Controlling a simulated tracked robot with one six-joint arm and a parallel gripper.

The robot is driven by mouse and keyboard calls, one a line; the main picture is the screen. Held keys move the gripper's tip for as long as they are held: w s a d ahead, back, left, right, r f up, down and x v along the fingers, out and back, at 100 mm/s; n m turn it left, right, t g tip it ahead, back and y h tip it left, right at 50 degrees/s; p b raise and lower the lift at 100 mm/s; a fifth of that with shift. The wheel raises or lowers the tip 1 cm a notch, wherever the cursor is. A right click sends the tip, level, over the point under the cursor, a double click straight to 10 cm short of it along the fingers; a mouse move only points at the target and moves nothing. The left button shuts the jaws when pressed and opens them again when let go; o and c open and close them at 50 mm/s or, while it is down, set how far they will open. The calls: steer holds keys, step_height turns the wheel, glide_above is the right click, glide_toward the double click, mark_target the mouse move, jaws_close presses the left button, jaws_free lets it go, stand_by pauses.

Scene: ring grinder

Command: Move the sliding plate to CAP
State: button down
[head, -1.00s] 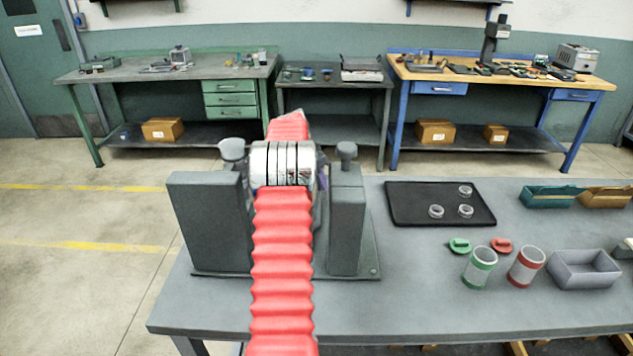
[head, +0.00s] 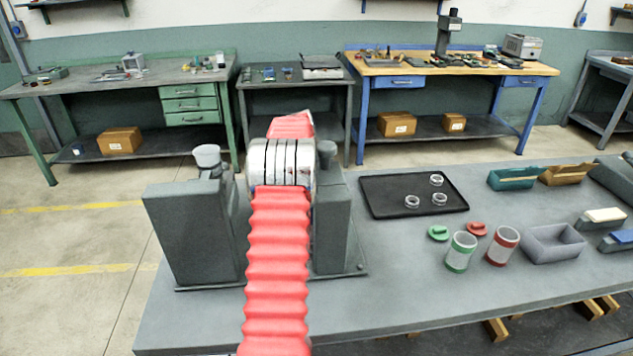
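The grey fixture (head: 190,238) stands on the near table, with a tall grey block on its left and another grey block (head: 333,225) on its right. Each block has a round knob on top: a light one (head: 207,157) on the left and a darker one (head: 326,152) on the right. My red-sleeved arm with its metal joint crosses in front of the gap between the blocks and hides it. I cannot make out the sliding plate or a CAP mark. My gripper does not show; it is hidden beyond my arm.
Right of the fixture, a black tray (head: 385,212) holds three metal rings (head: 411,201). Green-banded (head: 461,252) and red-banded (head: 503,246) cups stand near a grey bin (head: 553,245). Teal (head: 514,178) and tan (head: 566,174) trays lie further back.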

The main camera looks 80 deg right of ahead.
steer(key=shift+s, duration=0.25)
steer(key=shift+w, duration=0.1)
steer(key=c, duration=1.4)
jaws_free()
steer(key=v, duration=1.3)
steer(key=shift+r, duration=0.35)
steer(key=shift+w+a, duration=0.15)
